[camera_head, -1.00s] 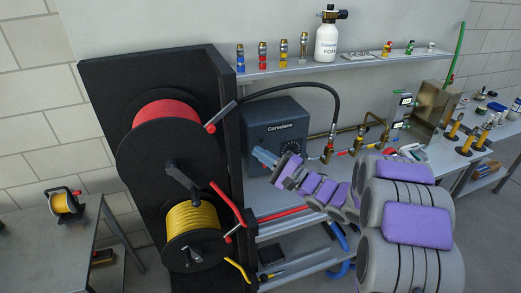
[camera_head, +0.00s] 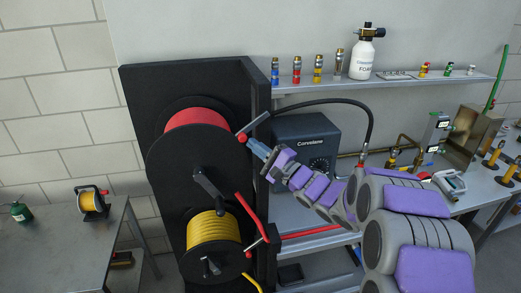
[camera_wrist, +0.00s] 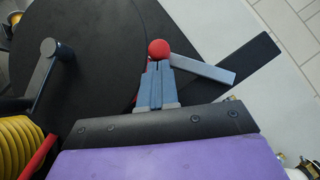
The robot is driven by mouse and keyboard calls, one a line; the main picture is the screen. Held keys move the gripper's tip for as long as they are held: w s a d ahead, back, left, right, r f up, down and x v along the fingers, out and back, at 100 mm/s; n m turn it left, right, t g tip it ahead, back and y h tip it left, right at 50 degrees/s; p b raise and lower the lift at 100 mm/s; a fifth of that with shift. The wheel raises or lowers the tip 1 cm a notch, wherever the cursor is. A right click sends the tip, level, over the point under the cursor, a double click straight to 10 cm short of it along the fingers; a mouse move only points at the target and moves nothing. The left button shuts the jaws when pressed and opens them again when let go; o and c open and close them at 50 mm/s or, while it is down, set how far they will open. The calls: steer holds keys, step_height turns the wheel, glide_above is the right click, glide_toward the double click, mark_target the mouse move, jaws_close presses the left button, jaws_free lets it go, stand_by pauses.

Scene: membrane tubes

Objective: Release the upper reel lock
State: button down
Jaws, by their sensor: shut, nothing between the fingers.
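The upper reel (camera_head: 180,158) is a large black disc carrying red hose (camera_head: 197,118). Its lock is a short grey lever (camera_head: 257,122) with a red ball knob (camera_head: 242,139) at its lower left end, by the disc's right edge. My gripper (camera_head: 250,145) has blue fingers, shut and empty, right beside the knob. In the wrist view the shut fingertips (camera_wrist: 158,66) lie just below the red knob (camera_wrist: 159,49). The grey lever (camera_wrist: 205,71) runs off to the right of them. I cannot tell whether the tips touch the knob.
The lower reel carries yellow hose (camera_head: 212,229) and a crank arm (camera_head: 208,190) sits above it. The black panel's side edge (camera_head: 263,190) is close to my arm. A dark Corvolane box (camera_head: 305,140) stands behind it. A shelf (camera_head: 390,85) holds fittings and a bottle.

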steer(key=shift+r+m+p, duration=0.3)
steer(key=shift+p, duration=0.55)
